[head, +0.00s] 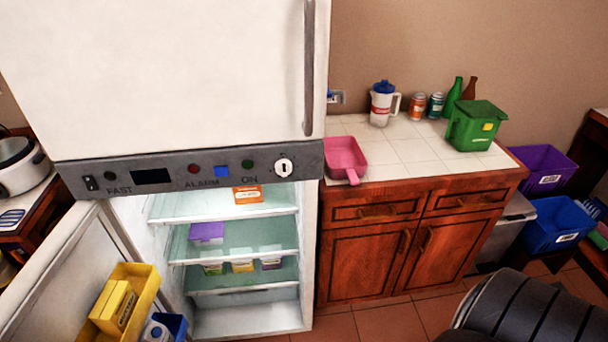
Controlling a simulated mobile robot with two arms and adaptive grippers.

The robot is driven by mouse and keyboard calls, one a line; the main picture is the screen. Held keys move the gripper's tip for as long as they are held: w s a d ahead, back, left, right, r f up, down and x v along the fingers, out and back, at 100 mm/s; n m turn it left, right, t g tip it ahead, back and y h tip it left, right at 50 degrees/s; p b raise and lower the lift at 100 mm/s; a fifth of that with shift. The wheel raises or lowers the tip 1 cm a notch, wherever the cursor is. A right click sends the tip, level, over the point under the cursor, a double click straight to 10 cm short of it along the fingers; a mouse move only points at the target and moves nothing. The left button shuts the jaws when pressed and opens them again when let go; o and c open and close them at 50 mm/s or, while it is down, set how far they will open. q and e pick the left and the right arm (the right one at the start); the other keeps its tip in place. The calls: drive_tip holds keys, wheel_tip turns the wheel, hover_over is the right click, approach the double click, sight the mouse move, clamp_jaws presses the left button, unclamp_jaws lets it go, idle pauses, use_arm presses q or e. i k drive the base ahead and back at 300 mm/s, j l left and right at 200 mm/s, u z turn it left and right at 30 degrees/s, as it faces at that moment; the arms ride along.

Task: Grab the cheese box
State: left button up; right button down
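The lower fridge compartment stands open, and no readable label marks which item is the cheese box. Yellow boxes (113,304) stand in a yellow bin (148,286) on the open fridge door (55,270). A purple-topped box (207,232) sits on the middle shelf at the left. An orange-and-white packet (248,195) is on the top shelf. Several small containers with green, yellow and purple labels, one of them yellow (243,267), are on the shelf below, partly seen through the glass. Neither of my grippers is in view.
A counter (400,158) right of the fridge holds a pink pan (345,156), a white jug (381,108), cans, bottles and a green bin (476,127). Purple (541,168) and blue (560,226) crates stand farther right. A blue container (172,324) is in the door.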

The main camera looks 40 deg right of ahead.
sight(244, 195)
drive_tip(key=z, duration=0.8)
